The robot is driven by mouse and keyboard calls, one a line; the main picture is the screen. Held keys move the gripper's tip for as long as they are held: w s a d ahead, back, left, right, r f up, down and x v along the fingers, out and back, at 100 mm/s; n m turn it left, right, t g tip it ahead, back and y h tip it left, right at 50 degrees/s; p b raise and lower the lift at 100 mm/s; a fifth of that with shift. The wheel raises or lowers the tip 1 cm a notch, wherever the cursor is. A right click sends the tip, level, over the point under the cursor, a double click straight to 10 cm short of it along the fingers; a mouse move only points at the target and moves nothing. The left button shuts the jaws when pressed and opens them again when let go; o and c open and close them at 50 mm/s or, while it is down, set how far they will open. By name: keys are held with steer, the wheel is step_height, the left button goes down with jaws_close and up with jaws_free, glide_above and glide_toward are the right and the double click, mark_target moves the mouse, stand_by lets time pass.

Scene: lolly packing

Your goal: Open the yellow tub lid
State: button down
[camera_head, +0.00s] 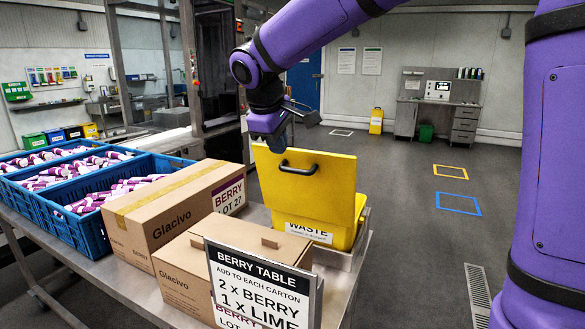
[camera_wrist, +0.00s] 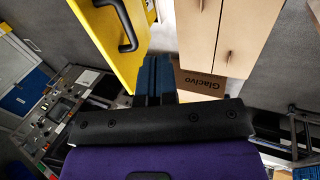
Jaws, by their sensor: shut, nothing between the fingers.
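The yellow tub (camera_head: 343,240) sits at the right end of the table with a WASTE label on its front. Its yellow lid (camera_head: 325,185) is raised and stands steeply upright, with a black handle (camera_head: 298,163) on the face toward the camera. My gripper (camera_head: 268,125) is just above the lid's upper left corner, apart from the handle. In the wrist view my blue fingers (camera_wrist: 155,78) are together and empty. The lid (camera_wrist: 95,20) and handle (camera_wrist: 124,28) lie beyond them to the upper left. The tub's inside is hidden behind the lid.
Two Glacivo cartons (camera_head: 170,205) (camera_head: 185,275) stand left of and in front of the tub. A BERRY TABLE sign (camera_head: 262,285) stands in front. Blue crates (camera_head: 55,222) of purple-and-white packs fill the table's left.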

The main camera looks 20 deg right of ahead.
mark_target(301, 154)
steer(key=w+d+f, duration=0.5)
steer(key=f, duration=0.4)
steer(key=shift+w+d, duration=0.3)
steer(key=shift+w, duration=0.05)
steer(key=shift+g+y, duration=0.4)
steer(key=w+d, duration=0.1)
steer(key=w+d+r, duration=0.2)
steer(key=shift+w+d+r, duration=0.25)
steer(key=shift+w+d, duration=0.05)
steer(key=shift+w, duration=0.1)
steer(key=s+a, duration=0.1)
steer(key=s+a+r, duration=0.1)
steer(key=s+a, duration=0.1)
steer(key=shift+r, duration=0.15)
steer(key=v, duration=0.9)
steer(key=shift+w+d+r, duration=0.3)
steer(key=shift+w+d, duration=0.05)
steer(key=shift+d, duration=0.05)
